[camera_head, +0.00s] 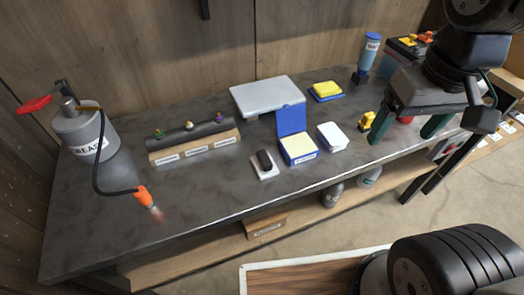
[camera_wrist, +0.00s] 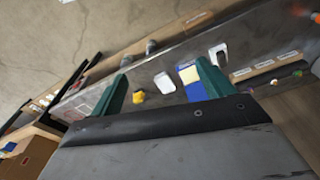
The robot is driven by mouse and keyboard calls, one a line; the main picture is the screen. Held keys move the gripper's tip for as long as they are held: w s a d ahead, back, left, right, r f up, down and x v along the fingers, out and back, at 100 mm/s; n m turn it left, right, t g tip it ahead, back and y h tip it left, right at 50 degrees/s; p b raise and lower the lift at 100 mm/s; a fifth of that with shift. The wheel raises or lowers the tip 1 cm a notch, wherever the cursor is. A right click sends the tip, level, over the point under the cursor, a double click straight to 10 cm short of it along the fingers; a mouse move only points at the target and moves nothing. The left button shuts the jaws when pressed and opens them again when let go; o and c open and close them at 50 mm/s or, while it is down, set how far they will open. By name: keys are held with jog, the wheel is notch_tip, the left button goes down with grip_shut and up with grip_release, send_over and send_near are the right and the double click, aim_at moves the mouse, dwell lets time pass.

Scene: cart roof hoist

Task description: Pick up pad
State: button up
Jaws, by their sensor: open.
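My gripper (camera_head: 408,122) is open and empty above the right part of the grey workbench, its green fingers spread; they also frame the wrist view (camera_wrist: 164,72). Several things could be the pad. A yellow-topped blue pad (camera_head: 326,91) lies flat towards the back of the bench, left of my gripper. An open blue box (camera_head: 298,150) with a pale yellow inside stands nearer the front edge. A small white block (camera_head: 332,136) is just right of it, and also shows between the fingers in the wrist view (camera_wrist: 165,82).
A small yellow object (camera_head: 367,121) is close beside my left finger. A blue bottle (camera_head: 368,52) stands behind. A white flat case (camera_head: 267,95), a labelled rack (camera_head: 194,144), a black-and-white item (camera_head: 264,165) and a grease can (camera_head: 85,135) are further left.

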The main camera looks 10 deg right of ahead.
jog(key=w+a+f+n, duration=0.1)
jog(key=w+a+f, duration=0.35)
jog(key=w, duration=0.45)
jog(key=n+g, duration=0.1)
jog(key=n, duration=0.1)
send_over(264, 157)
jog(key=f, duration=1.5)
jog(key=shift+w+d+f, duration=0.1)
jog(key=shift+w+f, duration=0.1)
jog(key=shift+f, duration=0.1)
notch_tip(264, 157, down, 8)
jog(key=shift+s+r, duration=0.1)
jog(key=shift+s, duration=0.05)
jog(key=c, duration=1.1)
